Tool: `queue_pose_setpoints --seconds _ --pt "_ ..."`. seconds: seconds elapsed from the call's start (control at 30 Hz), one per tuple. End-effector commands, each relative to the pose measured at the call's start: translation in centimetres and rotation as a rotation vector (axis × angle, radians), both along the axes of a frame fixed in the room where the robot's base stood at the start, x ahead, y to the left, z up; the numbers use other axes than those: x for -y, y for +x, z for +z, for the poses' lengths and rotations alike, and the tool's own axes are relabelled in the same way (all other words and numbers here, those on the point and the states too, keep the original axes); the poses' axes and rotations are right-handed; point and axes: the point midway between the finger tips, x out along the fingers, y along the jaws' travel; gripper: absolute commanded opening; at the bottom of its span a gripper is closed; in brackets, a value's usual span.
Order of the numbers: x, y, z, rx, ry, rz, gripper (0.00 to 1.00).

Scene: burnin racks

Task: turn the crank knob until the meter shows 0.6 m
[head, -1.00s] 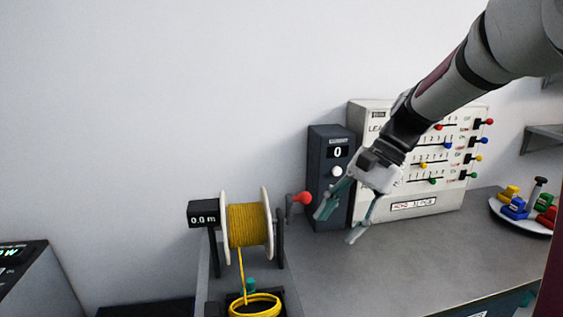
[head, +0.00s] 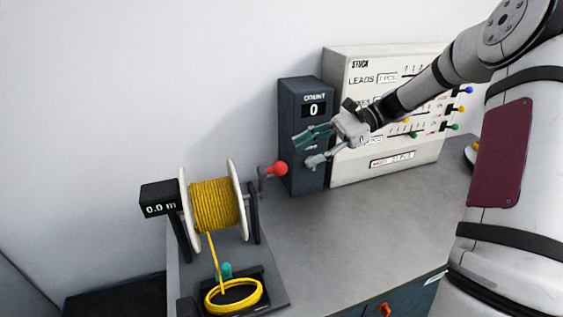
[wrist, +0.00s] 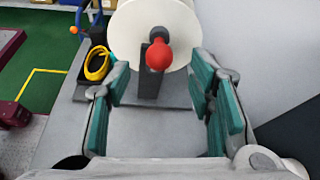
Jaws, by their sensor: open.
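The red crank knob (head: 277,169) sits on a crank arm at the right side of a spool of yellow cable (head: 213,204). The meter (head: 160,200) at the spool's left reads 0.0 m. My gripper (head: 308,149) is open and empty, to the right of the knob and a little above it in the head view. In the wrist view the knob (wrist: 158,55) shows beyond the fingertips, roughly centred between them, with the white spool flange (wrist: 150,28) behind it. The fingers do not touch the knob.
A dark counter box (head: 303,98) reading 0 stands behind my gripper. A white panel (head: 350,68) with coloured sliders stands to its right. A yellow cable coil (head: 232,307) lies in front of the spool. The grey bench (head: 350,235) is clear in front of the panel.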

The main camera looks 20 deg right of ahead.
Motion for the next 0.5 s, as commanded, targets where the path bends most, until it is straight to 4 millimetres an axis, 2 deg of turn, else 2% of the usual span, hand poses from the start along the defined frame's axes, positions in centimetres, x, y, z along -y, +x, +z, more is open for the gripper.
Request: queue_pose_setpoints --seconds 0.3,0.5 --pt "-5.3 0.2 -2.0 0.0 0.0 0.003 0.49" --pt "-7.5 0.4 -3.0 0.0 0.0 0.001 0.49"
